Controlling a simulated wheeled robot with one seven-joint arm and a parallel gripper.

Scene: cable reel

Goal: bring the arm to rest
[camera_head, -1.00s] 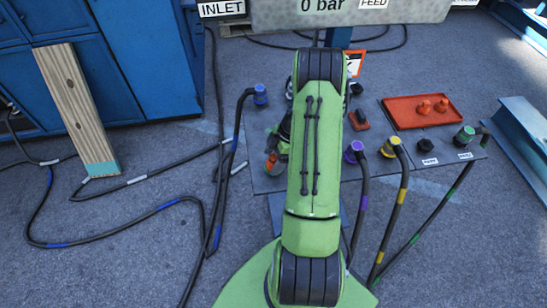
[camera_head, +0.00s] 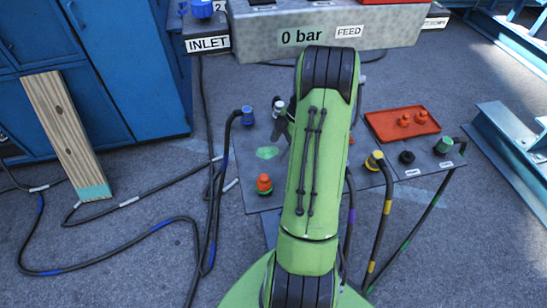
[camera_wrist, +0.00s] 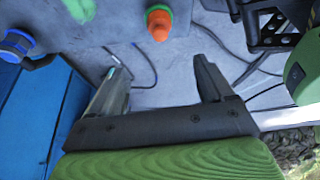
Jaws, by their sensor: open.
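My green arm reaches up the middle of the head view and hides part of the grey panel. My gripper (camera_wrist: 160,85) is open in the wrist view, with its two dark fingers apart and nothing between them. In the head view only a small part of the hand shows, left of the arm's far end. An orange cap on a green base (camera_head: 264,184) stands on the grey panel (camera_head: 262,202); it also shows in the wrist view (camera_wrist: 159,24), beyond the fingertips and apart from them.
Blue (camera_head: 248,115), yellow (camera_head: 374,160) and green (camera_head: 444,145) plugs with cables sit on the panel. A red tray (camera_head: 385,131) holds orange caps. A grey box reading 0 bar (camera_head: 270,38) stands behind. A wooden plank (camera_head: 62,130) leans on a blue cabinet (camera_head: 120,70). Cables cross the left floor.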

